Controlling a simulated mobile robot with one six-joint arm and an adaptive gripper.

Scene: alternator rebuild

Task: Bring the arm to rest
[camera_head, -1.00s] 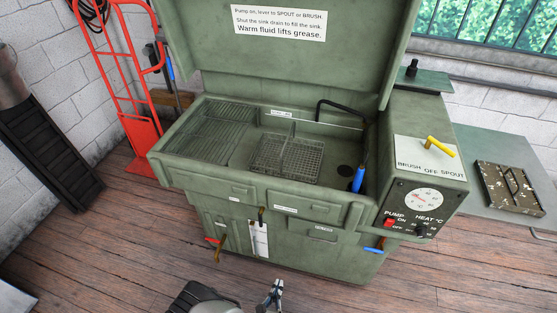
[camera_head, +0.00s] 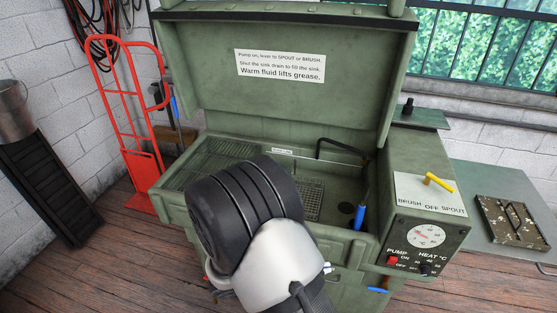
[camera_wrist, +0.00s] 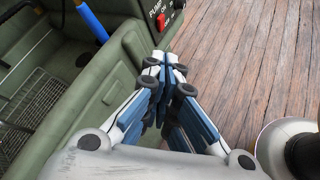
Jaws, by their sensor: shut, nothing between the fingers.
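My gripper (camera_wrist: 165,62) is in the wrist view, its two blue-and-white fingers together with nothing between them. It is beside the front wall of the green parts washer (camera_wrist: 90,110), above the plank floor. In the head view my arm's dark wrist and pale link stand in front of the washer (camera_head: 300,85) and cover part of its sink and front. The gripper's fingertips are hidden in the head view, apart from a small pale piece at the link's right edge that I cannot make out clearly.
The washer's lid is up. A wire basket (camera_head: 313,198) and a blue-handled brush (camera_head: 359,216) are in the sink. A yellow lever (camera_head: 440,182) and a red pump switch (camera_head: 392,261) are at right. A red hand truck (camera_head: 130,110) stands left. Floor at lower left is clear.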

